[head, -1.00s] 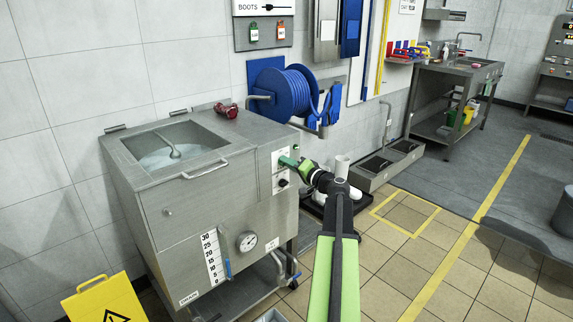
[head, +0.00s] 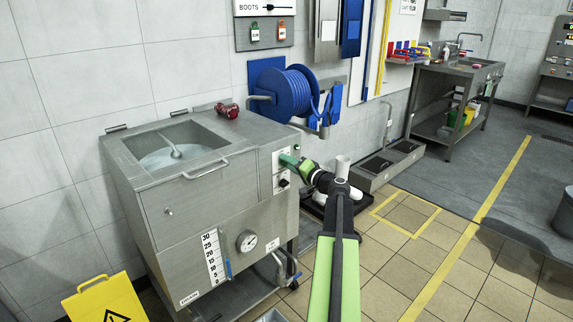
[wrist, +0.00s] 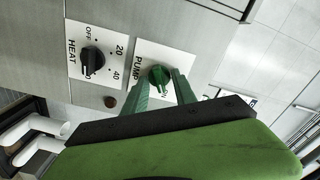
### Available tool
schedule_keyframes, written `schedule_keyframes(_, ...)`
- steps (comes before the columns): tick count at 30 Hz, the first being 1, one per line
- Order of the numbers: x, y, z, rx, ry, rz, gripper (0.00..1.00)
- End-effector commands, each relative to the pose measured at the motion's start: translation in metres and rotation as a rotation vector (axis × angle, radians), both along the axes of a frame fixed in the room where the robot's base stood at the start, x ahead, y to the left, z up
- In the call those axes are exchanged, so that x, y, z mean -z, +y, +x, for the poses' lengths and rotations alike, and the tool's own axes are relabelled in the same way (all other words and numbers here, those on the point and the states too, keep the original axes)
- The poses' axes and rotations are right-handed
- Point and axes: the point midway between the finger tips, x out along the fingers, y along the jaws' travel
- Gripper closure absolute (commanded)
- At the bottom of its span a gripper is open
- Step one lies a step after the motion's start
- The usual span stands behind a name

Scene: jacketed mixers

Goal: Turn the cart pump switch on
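The pump switch is a round green knob (wrist: 158,77) on a white plate marked PUMP in the wrist view. Its bar slants toward the printed ON at the lower right. The plate is on the front panel of the steel jacketed mixer cart (head: 200,225). My gripper (wrist: 161,84) has its two green fingers on either side of the knob, apart, with the knob between them. I cannot tell whether either finger touches it. In the head view my gripper (head: 290,161) reaches the panel and hides the switch.
A black HEAT knob (wrist: 92,61) sits beside the pump plate, with a dark red button or lamp (wrist: 110,101) nearby. A blue hose reel (head: 290,92) hangs on the wall behind. A yellow floor sign (head: 108,300) stands at front left.

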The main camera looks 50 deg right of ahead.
Motion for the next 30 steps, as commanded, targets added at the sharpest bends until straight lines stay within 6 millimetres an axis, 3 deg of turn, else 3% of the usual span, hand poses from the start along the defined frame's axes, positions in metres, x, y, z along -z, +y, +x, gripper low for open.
schedule_keyframes(5, 0.000, 0.002, -0.020, 0.004, 0.000, -0.001, 0.67)
schedule_keyframes(15, 0.000, 0.009, -0.114, 0.004, 0.000, 0.000, 0.67)
schedule_keyframes(21, 0.000, 0.012, -0.156, 0.002, 0.000, 0.000, 0.67)
schedule_keyframes(30, 0.000, 0.013, -0.173, -0.001, 0.000, 0.000, 0.67)
